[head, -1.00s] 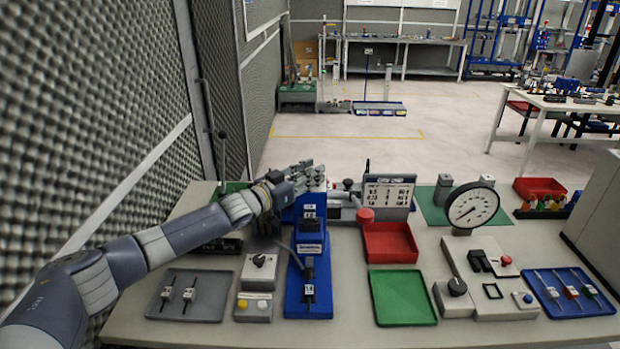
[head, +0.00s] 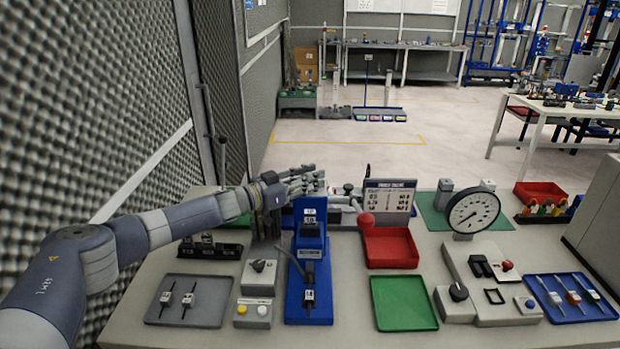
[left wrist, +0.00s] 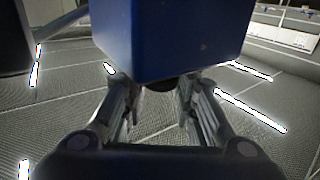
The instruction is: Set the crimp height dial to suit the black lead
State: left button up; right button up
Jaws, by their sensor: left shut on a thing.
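The blue crimp press (head: 311,216) stands upright mid-table with small white labels on its front, too small to read. My left gripper (head: 315,183) is at the top of the press. In the left wrist view its fingers (left wrist: 160,108) close around a dark round part (left wrist: 160,84), seemingly the dial, against the blue press head (left wrist: 170,35). The dial's setting is hidden. A lead with a white tag (head: 309,297) lies on the press's blue base. Two dark leads with white tags (head: 189,298) lie in a grey tray (head: 215,312). My right gripper is out of view.
A crimp chart (head: 390,196) stands behind the red bin (head: 388,248), with a red ball knob (head: 366,219) nearby. A green tray (head: 403,302), dial gauge (head: 473,211) and blue tray (head: 573,298) are right. A grey knob box (head: 258,275) stands left of the press.

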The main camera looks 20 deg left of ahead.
pick_arm(q)
jog(key=shift+r, duration=0.15)
jog(key=o, duration=0.8)
jog(key=shift+o, duration=1.4)
jog(key=shift+a, duration=0.1)
jog(key=v, duration=1.1)
jog(key=shift+s+a, duration=0.2)
jog(key=shift+s, duration=0.15)
